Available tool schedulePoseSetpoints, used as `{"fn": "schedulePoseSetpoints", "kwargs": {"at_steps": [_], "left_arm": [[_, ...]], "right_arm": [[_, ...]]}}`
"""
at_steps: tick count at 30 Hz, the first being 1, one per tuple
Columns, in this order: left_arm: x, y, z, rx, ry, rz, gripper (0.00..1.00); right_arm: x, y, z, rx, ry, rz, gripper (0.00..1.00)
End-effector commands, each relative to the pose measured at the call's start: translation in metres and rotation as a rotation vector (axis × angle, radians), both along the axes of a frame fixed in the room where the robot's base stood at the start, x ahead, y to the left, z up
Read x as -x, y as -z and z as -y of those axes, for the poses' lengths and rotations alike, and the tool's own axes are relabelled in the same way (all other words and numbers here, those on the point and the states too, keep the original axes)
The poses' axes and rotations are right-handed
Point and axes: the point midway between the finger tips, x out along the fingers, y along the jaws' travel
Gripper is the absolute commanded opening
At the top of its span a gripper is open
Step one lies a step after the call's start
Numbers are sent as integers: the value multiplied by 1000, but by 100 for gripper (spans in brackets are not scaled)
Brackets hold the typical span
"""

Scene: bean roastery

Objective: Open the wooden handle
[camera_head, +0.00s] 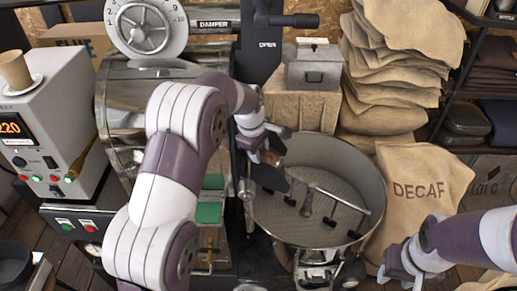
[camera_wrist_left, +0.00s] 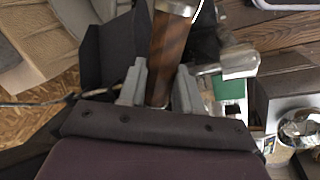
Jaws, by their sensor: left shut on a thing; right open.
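The wooden handle (camera_wrist_left: 168,52) is a dark brown striped grip with a pale metal collar at its top in the left wrist view. It lies between the two grey fingers of my left gripper (camera_wrist_left: 158,88), which is shut on it. In the head view my left gripper (camera_head: 266,152) is at the front of the roaster, just above the left rim of the round cooling tray (camera_head: 372,185). There the handle is mostly hidden by the gripper and arm. My right gripper (camera_head: 398,268) is open and empty at the lower right, away from the handle.
The roaster drum (camera_head: 120,110) and its damper dial (camera_head: 146,28) stand behind my left arm. A white control box (camera_head: 45,130) with a paper cup (camera_head: 15,70) is at the left. A DECAF sack (camera_head: 420,190) and stacked sacks (camera_head: 385,90) fill the right side.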

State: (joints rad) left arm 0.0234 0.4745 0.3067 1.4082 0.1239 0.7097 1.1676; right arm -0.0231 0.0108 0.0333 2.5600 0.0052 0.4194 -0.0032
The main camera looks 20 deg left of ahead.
Motion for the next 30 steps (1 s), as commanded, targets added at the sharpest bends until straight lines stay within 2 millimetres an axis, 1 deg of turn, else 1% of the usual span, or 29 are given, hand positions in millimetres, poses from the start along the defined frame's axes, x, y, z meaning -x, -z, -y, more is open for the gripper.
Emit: {"fn": "schedulePoseSetpoints", "kwargs": {"at_steps": [2,9,12,16,25,26,27,28,30], "left_arm": [[2,-4,11,0,3,4,0],[19,-6,69,1,5,6,0],[24,-5,86,1,4,8,0],[27,-5,98,2,2,10,0],[27,-6,99,3,0,13,0],[27,-6,99,3,0,13,40],[27,-6,99,3,0,13,53],[27,-6,99,3,0,13,59],[27,-5,98,2,0,10,59]], "right_arm": [[0,-3,0,0,0,0,43],[0,-11,0,0,0,0,43],[0,-13,0,0,0,0,43],[0,-13,0,0,0,0,43],[0,-13,0,0,0,0,43],[0,-13,0,0,0,0,43],[0,-13,0,0,0,0,43],[0,-13,0,0,0,0,43],[0,-13,0,0,0,0,43]]}}
